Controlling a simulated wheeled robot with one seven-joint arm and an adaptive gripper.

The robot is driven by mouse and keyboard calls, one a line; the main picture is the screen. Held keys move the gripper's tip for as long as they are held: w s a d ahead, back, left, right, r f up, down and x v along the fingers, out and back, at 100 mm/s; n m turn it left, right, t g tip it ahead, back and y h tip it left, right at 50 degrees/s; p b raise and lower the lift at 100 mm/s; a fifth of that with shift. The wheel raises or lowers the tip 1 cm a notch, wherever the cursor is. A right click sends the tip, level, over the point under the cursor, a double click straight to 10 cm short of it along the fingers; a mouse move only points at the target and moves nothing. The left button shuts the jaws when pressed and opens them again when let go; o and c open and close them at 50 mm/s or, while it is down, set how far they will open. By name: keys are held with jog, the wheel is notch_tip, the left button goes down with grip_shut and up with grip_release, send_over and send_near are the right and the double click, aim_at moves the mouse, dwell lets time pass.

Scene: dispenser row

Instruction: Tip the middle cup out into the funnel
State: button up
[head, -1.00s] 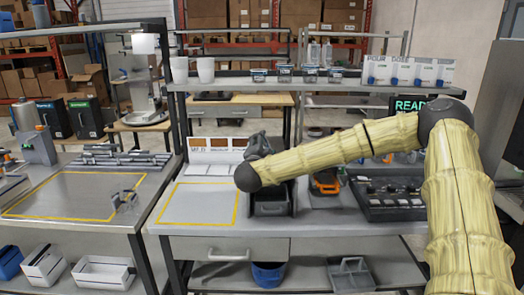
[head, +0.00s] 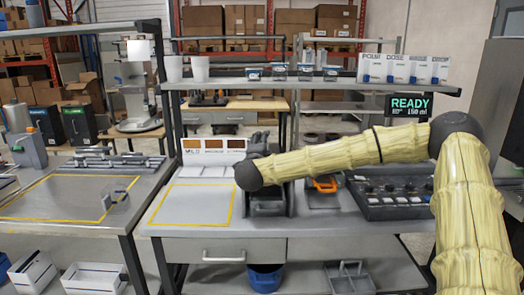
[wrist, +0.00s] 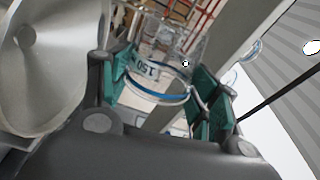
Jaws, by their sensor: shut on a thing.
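In the wrist view, my gripper (wrist: 163,82) is shut on a clear cup (wrist: 147,70), with a teal pad on each side of it. The cup has a blue-edged rim and a "150" mark that reads upside down in this picture. Whether it holds anything is not clear. A large shiny steel cone-like bowl (wrist: 42,62), seemingly the funnel, is close by at the left, apart from the cup. In the head view my gripper and the cup are hidden behind my arm; only dark parts (head: 259,144) show above its joint.
A black station (head: 268,208) stands below my arm's dark joint. A button panel (head: 385,196) and a "READY 150 ml" display (head: 409,106) are to the right. A yellow-outlined area (head: 190,205) on the bench is clear. White cups (head: 200,69) stand on the shelf above.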

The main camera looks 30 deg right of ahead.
jog(key=shift+s+d+f+m+b, duration=0.15)
jog(key=shift+s+d+m+b, duration=0.1)
jog(key=shift+m+b, duration=0.95)
jog(key=shift+s+d+f+m+b, duration=0.2)
jog(key=shift+m+b, duration=0.6)
jog(key=shift+b, duration=0.8)
jog(key=shift+d+r+m+b, duration=0.15)
jog(key=shift+r+m+b, duration=0.05)
jog(key=shift+m+b, duration=0.25)
